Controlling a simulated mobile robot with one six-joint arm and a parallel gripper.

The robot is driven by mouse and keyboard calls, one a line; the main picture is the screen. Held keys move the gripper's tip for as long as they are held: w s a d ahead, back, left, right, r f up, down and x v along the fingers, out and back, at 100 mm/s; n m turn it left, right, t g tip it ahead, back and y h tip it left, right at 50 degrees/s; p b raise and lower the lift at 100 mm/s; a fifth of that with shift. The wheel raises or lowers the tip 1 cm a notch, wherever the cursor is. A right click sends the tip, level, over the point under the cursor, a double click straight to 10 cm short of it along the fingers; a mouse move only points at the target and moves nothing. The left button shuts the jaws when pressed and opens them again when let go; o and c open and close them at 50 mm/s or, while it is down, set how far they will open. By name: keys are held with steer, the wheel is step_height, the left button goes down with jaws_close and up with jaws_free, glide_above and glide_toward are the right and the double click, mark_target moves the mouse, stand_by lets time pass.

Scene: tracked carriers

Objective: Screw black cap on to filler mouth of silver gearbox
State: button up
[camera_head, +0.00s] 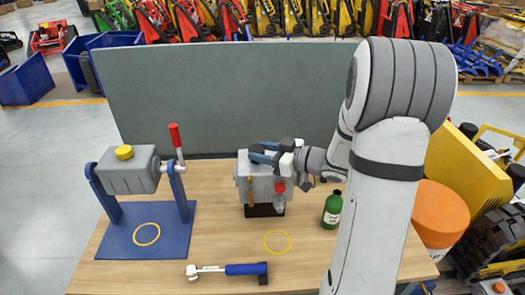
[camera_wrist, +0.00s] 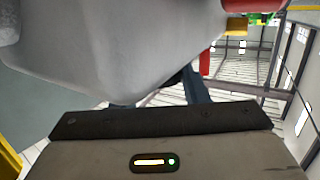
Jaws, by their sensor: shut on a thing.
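The silver gearbox (camera_head: 242,170) stands on a black base in the middle of the table in the head view. Its grey body also fills the upper left of the wrist view (camera_wrist: 110,50). My gripper (camera_head: 258,152) reaches in from the right, level, with its blue fingers over the gearbox's top. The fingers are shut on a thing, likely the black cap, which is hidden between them. The filler mouth is hidden too. In the wrist view one blue finger (camera_wrist: 195,88) shows beside the grey body. Whether the cap touches the mouth cannot be told.
A blue stand (camera_head: 130,232) at left carries another grey housing (camera_head: 128,178) with a yellow cap and a red-handled lever. A blue-handled wrench (camera_head: 228,270) lies in front. A green bottle (camera_head: 332,210) stands at right. A grey panel (camera_head: 225,95) closes the back.

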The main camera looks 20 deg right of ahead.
steer(key=shift+f+b, duration=0.5)
steer(key=shift+f, duration=0.3)
steer(key=o, duration=1)
steer(key=shift+o, duration=0.2)
steer(key=b+v, duration=0.1)
steer(key=v, duration=0.7)
steer(key=shift+a, duration=0.1)
